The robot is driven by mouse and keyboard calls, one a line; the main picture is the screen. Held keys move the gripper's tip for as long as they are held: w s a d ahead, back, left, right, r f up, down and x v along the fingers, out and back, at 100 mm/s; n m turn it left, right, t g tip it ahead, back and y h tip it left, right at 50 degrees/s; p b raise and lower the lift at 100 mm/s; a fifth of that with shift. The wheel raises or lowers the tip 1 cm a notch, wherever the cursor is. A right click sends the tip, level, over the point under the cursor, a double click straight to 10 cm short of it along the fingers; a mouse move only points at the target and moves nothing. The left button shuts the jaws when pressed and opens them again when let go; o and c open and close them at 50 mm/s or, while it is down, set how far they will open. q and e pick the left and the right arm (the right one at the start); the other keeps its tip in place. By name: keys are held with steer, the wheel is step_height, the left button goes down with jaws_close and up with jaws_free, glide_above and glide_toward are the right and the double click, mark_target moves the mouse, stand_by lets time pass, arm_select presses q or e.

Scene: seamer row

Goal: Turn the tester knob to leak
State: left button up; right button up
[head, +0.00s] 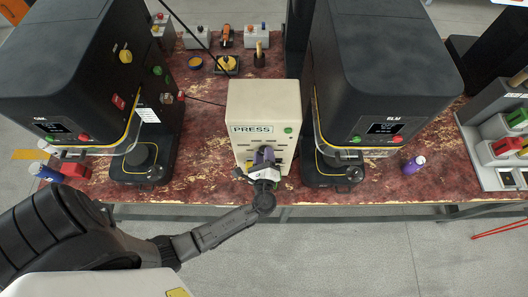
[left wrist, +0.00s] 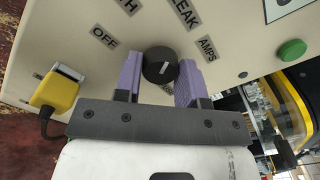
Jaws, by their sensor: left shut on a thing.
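The tester is a cream box (head: 264,103) with a "PRESS" sign, at the middle of the bench in the head view. In the left wrist view its panel (left wrist: 230,40) carries the labels OFF, LEAK (left wrist: 184,14), AMPS and one cut off ending in "TH". Another label is partly hidden under the knob. The black round knob (left wrist: 158,66) has a white mark; which label it points at is hard to tell. My left gripper (head: 264,158) has its purple fingers, seen in the left wrist view (left wrist: 160,84), on both sides of the knob, shut on it.
A yellow plug (left wrist: 56,90) with a dark cord sits left of the knob, and a green button (left wrist: 292,50) is at right. A purple bottle (head: 414,165) stands on the bench at right.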

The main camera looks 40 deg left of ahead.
arm_select(q)
steer(key=shift+m+p, duration=0.35)
steer(key=shift+m, duration=0.25)
steer(key=o, duration=0.9)
steer(key=shift+o, duration=0.2)
steer(key=b+v, duration=0.2)
steer(key=v, duration=1.2)
steer(key=shift+b, duration=0.35)
steer(key=shift+w+a, duration=0.1)
